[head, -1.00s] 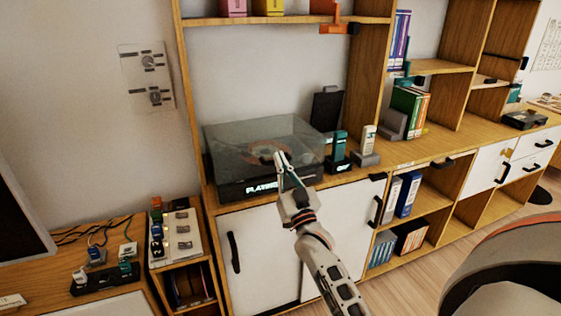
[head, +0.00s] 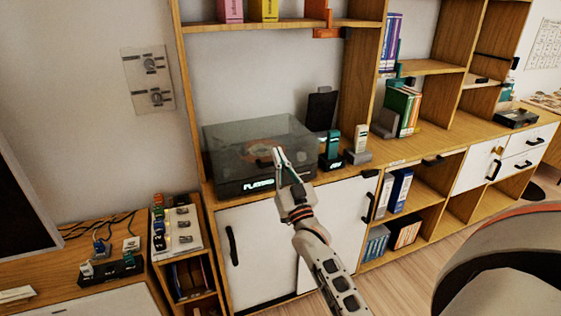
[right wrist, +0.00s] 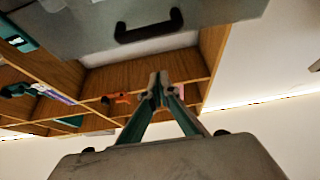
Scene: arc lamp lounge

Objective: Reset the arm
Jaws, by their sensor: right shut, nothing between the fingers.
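A turntable with a smoky see-through cover (head: 235,140) stands on the wooden cabinet top. Its cover is down, and a lit label shows on its dark front. A round brownish disc shows dimly through the cover; I cannot make out a tonearm. My right gripper (head: 279,153) is shut and empty, its tips overlapping the cover's front right part in the head view. I cannot tell whether they touch it. The right wrist view shows the shut fingertips (right wrist: 158,82) below a grey panel with a black handle. My left gripper is not in view.
Right of the turntable stand a teal device (head: 332,150) and a pale handset (head: 361,140) on its base. White cabinet doors (head: 260,250) with black handles are below. A small desk (head: 40,260) is at left, and a grey chair (head: 500,260) is at lower right.

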